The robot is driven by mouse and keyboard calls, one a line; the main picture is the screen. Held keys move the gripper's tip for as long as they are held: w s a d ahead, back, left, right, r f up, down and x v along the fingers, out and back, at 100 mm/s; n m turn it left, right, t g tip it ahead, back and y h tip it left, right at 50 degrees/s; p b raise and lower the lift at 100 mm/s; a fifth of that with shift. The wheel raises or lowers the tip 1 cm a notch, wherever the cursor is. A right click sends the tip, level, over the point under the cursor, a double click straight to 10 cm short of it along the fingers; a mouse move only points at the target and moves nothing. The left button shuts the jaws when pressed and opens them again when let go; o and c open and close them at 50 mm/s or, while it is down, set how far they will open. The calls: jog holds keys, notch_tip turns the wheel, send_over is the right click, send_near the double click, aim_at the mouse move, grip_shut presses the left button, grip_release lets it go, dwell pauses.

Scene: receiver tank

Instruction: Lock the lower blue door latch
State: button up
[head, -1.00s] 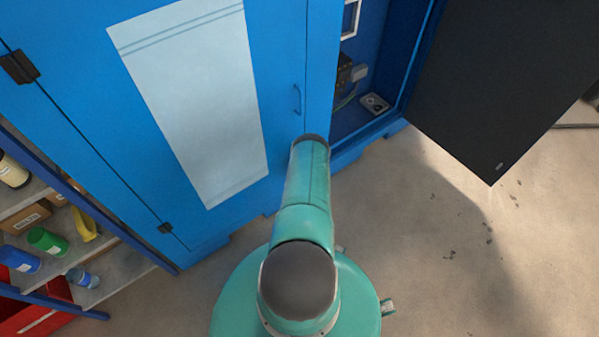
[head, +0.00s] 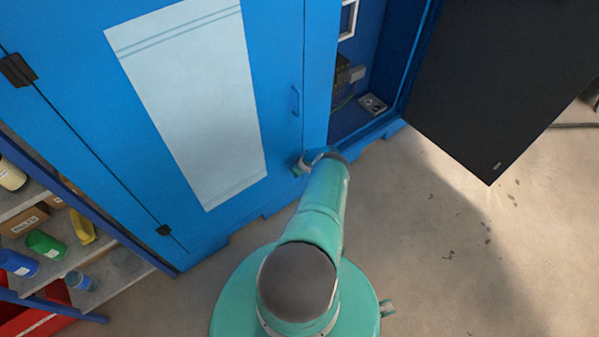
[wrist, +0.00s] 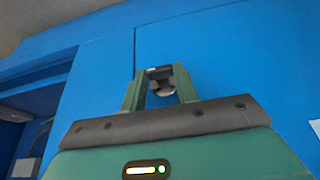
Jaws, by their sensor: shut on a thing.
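The blue door (head: 85,85) with a pale panel stands closed at the left in the head view. Its lower latch (wrist: 163,88), a small dark and metallic piece, shows in the wrist view close to a vertical door seam. My gripper (wrist: 160,76) has its two green fingers on either side of the latch and is shut on it. In the head view the wrist end (head: 304,164) is at the door's lower right edge, below the handle (head: 296,100). The latch itself is hidden there, and its exact angle is hard to tell.
An open cabinet bay (head: 362,80) with fittings lies right of the door. A dark open door panel (head: 500,75) swings out at the right. A shelf with bottles and boxes (head: 25,220) stands at the left. The floor (head: 440,270) at the lower right is clear.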

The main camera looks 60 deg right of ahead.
jog(key=shift+d, duration=0.1)
jog(key=o, duration=1)
jog(key=shift+r, duration=0.1)
jog(key=v, duration=1.3)
jog(key=shift+s+r, duration=0.15)
jog(key=shift+r, duration=0.2)
